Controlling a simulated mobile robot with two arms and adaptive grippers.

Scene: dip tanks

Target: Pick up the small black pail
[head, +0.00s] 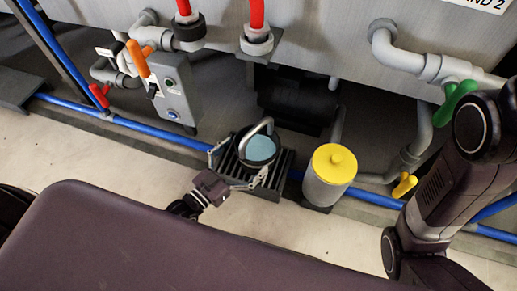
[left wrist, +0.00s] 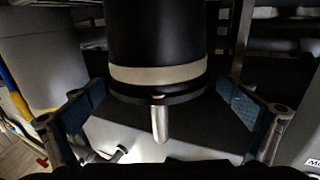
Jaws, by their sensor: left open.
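The small black pail (head: 259,149) stands on a dark slatted stand, with a light blue surface inside and a grey handle arched over it. In the left wrist view the pail (left wrist: 157,40) is a black cylinder with a cream band, and a metal bar hangs at its lower edge. My left gripper (head: 239,166) is open, its fingers spread to either side of the pail. In the left wrist view its blue pads (left wrist: 162,104) stand apart from the pail, with gaps on both sides. My right gripper is out of view.
A pale canister with a yellow lid (head: 329,176) stands close to the right of the slatted stand (head: 282,172). A blue pipe (head: 150,130) runs behind along the floor. A grey control box (head: 175,90) and tank pipes with valves rise behind.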

